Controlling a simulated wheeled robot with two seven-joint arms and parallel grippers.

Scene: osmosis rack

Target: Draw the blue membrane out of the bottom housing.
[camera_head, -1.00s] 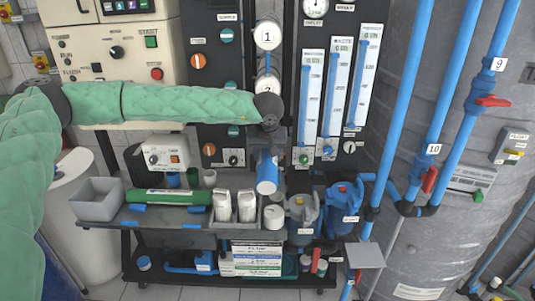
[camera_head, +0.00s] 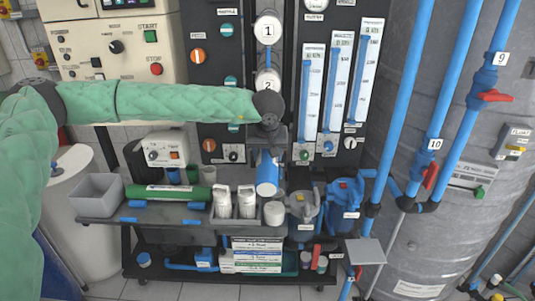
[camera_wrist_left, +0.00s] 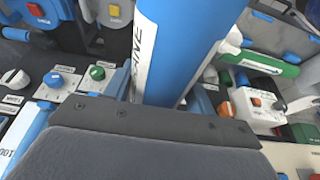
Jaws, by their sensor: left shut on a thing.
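The blue membrane (camera_head: 267,178) is a blue cylinder with a pale round end facing me in the head view. My left gripper (camera_head: 270,142) is shut on it from above, at the rack's front. In the left wrist view the membrane (camera_wrist_left: 190,45) is a large blue tube with a white lettered label, rising from the dark gripper edge (camera_wrist_left: 155,112). White round housing ends marked 1 (camera_head: 268,30) and 2 (camera_head: 267,80) show above the gripper. The bottom housing is hidden behind my gripper and the membrane, so I cannot tell how far the membrane is inside. My right gripper is out of view.
Below stands a dark bench (camera_head: 155,214) with a grey bin (camera_head: 97,197), a green tube (camera_head: 168,192), white bottles (camera_head: 222,202) and a blue pump (camera_head: 345,194). Flow meters (camera_head: 338,85) stand to the right of the membrane, and blue pipes (camera_head: 400,90) further right.

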